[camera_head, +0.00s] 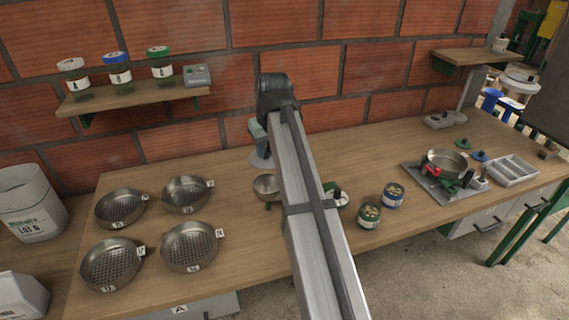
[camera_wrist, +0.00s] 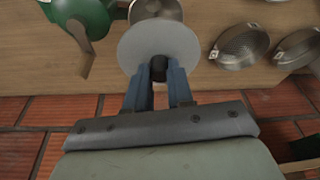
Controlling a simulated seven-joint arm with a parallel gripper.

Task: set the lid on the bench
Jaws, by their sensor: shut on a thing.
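The lid is a pale grey disc with a black knob. It shows in the wrist view (camera_wrist: 157,49) and, partly hidden by my arm, in the head view (camera_head: 260,161). My gripper (camera_wrist: 158,72) is shut on the knob with its blue fingers; in the head view it is mostly behind my arm (camera_head: 257,130). The lid looks level, over the back part of the wooden bench (camera_head: 380,150). A gap between lid and bench cannot be judged. A small metal bowl (camera_head: 266,187) stands just in front of the lid, and the lid overlaps it in the wrist view (camera_wrist: 157,10).
Several perforated metal pans, one of them here (camera_head: 187,194), stand on the left. Two jars (camera_head: 369,216) (camera_head: 392,196) are right of my arm. A green item (camera_wrist: 85,18) is beside the bowl. A wall shelf (camera_head: 130,97) holds jars. Bench right of my arm toward the wall is clear.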

